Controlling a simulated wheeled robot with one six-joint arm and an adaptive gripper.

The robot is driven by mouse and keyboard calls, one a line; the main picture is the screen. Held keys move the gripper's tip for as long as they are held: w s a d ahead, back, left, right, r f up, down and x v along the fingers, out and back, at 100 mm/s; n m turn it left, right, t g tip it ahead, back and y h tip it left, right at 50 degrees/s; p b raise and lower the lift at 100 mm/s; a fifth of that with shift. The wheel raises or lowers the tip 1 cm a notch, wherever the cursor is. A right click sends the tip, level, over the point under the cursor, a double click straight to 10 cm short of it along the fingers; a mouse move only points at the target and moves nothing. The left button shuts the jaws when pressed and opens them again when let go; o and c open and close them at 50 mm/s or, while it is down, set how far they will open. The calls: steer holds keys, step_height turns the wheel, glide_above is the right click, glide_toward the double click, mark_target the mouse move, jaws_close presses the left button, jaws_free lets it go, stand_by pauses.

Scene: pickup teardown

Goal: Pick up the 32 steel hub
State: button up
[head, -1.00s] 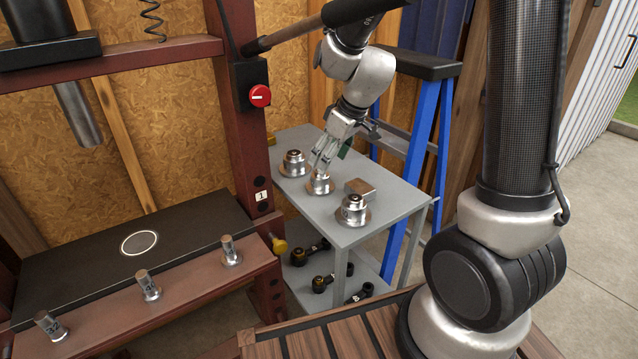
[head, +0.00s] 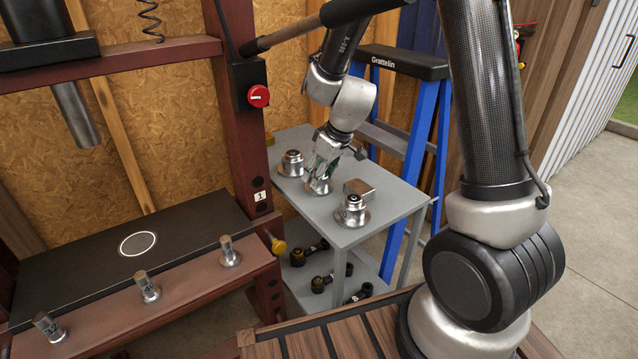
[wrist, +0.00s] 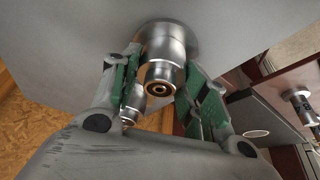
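Three steel hubs with round flanges stand on the grey table: one at the back left (head: 292,164), a middle one (head: 319,187) and one at the front right (head: 352,211). I cannot read a number on any of them, so I cannot tell which is the 32. My gripper (head: 323,168) is down over the middle hub and partly hides it. In the wrist view, the green-padded fingers (wrist: 160,72) stand open on either side of that hub (wrist: 165,55), with small gaps seeming to show. Its flange rests on the table.
A metal block (head: 359,188) lies close right of the middle hub. Dark parts lie on the table's lower shelf (head: 320,283). A blue stepladder (head: 425,140) stands behind.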

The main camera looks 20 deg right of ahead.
jaws_close()
